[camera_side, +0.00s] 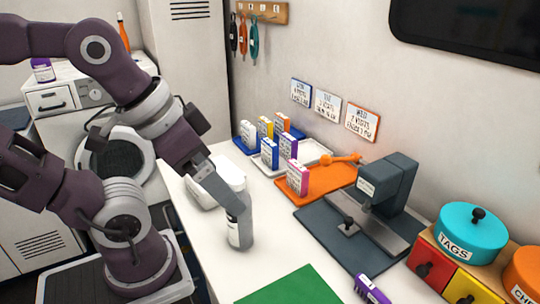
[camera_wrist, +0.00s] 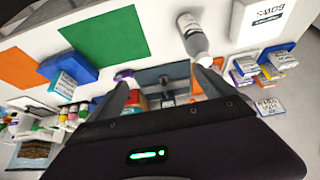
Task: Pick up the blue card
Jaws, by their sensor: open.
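A blue-edged card (camera_side: 269,153) with a white label stands upright in the white tray (camera_side: 308,154).
A purple card (camera_side: 288,145) and a pink card (camera_side: 298,178) stand close by, the pink one on an orange tray (camera_side: 330,182). A grey press (camera_side: 387,184) stands to the right. A green mat (camera_side: 292,289) lies in front. Labelled signs (camera_side: 327,104) hang on the wall.

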